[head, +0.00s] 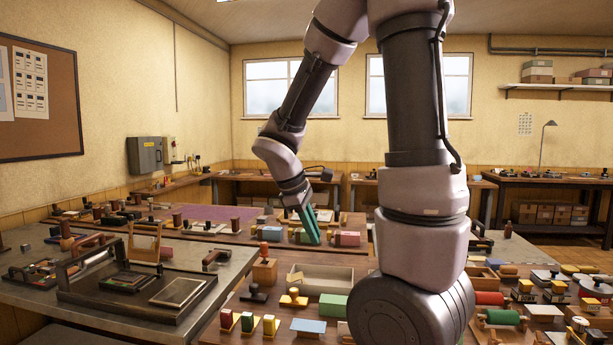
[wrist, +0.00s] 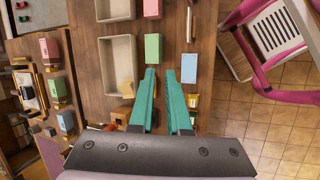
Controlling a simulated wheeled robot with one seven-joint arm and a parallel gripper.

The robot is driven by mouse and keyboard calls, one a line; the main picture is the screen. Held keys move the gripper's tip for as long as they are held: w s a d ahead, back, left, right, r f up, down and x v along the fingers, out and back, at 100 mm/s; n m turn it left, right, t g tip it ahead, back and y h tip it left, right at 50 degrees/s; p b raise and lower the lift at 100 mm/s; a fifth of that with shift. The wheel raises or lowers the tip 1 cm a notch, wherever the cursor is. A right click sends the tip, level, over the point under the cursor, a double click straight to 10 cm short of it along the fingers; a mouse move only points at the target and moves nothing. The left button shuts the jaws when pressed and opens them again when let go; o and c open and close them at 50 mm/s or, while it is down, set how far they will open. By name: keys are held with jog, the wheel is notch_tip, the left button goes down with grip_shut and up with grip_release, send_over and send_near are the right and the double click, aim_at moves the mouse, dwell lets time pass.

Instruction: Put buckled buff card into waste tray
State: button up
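A beige open tray (head: 334,279) stands on the near wooden bench; it also shows in the wrist view (wrist: 105,62). A small buff piece, seemingly the buff card (head: 295,278), is at the tray's left end in the head view. In the wrist view the buff piece (wrist: 126,88) overlaps the tray's lower corner; I cannot tell whether it lies inside or on the rim, nor see its buckle clearly. My gripper (head: 311,230) has teal fingers pointing down above the bench. In the wrist view the fingers (wrist: 161,73) are apart with nothing between them, to the right of the buff piece.
A green block (wrist: 153,48) and a blue pad (wrist: 190,68) lie beside the tray. A second beige tray (wrist: 115,10) is partly cut off. Stamps with wooden handles (head: 293,298) crowd the bench. A pink chair (wrist: 240,55) stands beyond the bench edge.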

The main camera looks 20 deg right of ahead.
jog(key=s+a+r+m+t+y, duration=0.3)
jog(key=s+r+m, duration=0.2)
jog(key=r+m, duration=0.1)
jog(key=s+a+r+m+t+y, duration=0.3)
jog(key=s+r+m, duration=0.2)
jog(key=r+m, duration=0.2)
notch_tip(320, 180, up, 2)
jog(key=shift+r+m+y, duration=0.1)
jog(key=shift+m+y, duration=0.2)
jog(key=shift+y, duration=0.1)
jog(key=shift+a, duration=0.1)
